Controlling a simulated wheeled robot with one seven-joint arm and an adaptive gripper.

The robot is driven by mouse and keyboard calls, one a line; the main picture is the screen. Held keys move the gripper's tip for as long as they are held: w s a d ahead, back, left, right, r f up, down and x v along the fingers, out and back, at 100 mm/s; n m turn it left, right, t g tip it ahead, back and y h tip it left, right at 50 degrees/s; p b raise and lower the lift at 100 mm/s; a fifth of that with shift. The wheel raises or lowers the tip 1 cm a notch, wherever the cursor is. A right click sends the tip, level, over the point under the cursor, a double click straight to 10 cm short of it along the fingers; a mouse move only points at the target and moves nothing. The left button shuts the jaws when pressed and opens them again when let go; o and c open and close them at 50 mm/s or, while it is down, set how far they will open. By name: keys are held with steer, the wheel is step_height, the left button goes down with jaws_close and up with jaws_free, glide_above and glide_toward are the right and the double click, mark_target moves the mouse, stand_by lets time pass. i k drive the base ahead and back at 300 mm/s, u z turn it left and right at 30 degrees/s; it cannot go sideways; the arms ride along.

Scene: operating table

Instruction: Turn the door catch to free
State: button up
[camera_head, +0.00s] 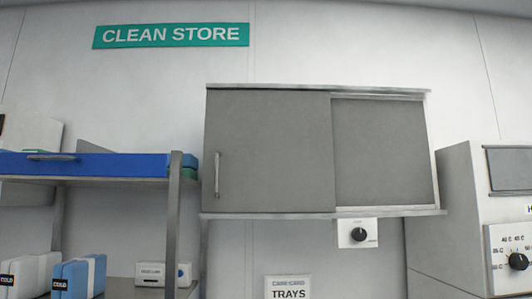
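A grey wall cabinet (267,155) with two sliding-type door panels hangs in the middle of the view. Its left panel has a vertical metal handle (217,175) and overlaps the right panel (382,150). A small white plate (345,239) with a round black knob (359,234) sits just below the cabinet's lower edge, right of centre. It looks like the door catch. Small marks beside the knob are too small to read. My gripper is not in view.
A white unit with a temperature dial (518,261) stands at right. A "TRAYS" label (288,289) is below. The space before the cabinet looks clear.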

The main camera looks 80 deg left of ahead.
mark_target(359, 234)
steer(key=z, duration=0.35)
steer(key=k, duration=0.2)
steer(key=u, duration=1.95)
steer(key=i, duration=0.85)
steer(key=u, duration=0.45)
